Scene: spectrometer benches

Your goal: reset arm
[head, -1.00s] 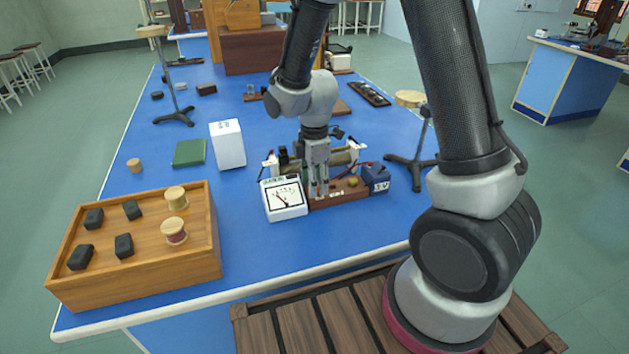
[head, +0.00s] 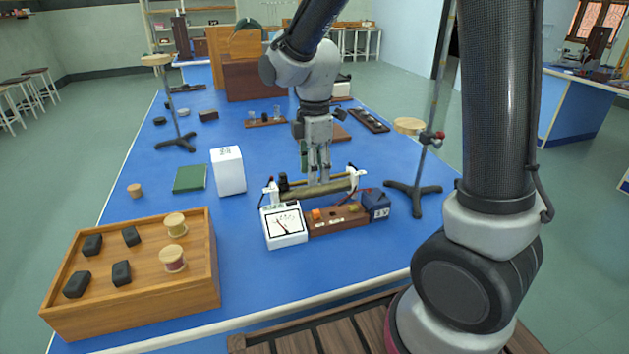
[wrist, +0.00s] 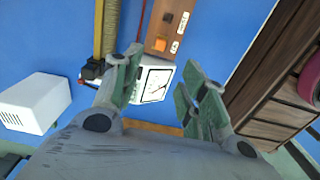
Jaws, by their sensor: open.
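My gripper (head: 319,168) hangs from my arm over the blue bench, pointing down, in the head view. Its fingers are apart with nothing between them. In the wrist view, my gripper (wrist: 158,88) shows two spread greenish finger pads. In the head view the fingertips appear just above or behind the brass-coloured rod of the slide-wire apparatus (head: 318,192); I cannot tell the exact gap. The white meter (head: 284,226) stands in front of it and also shows in the wrist view (wrist: 155,82).
A brown switch block (head: 337,216) and a blue battery box (head: 373,205) stand beside the meter. A wooden tray (head: 135,313) holds black blocks and spools at left. A white box (head: 229,171) and a clamp stand (head: 414,190) flank the apparatus. The bench's front middle is clear.

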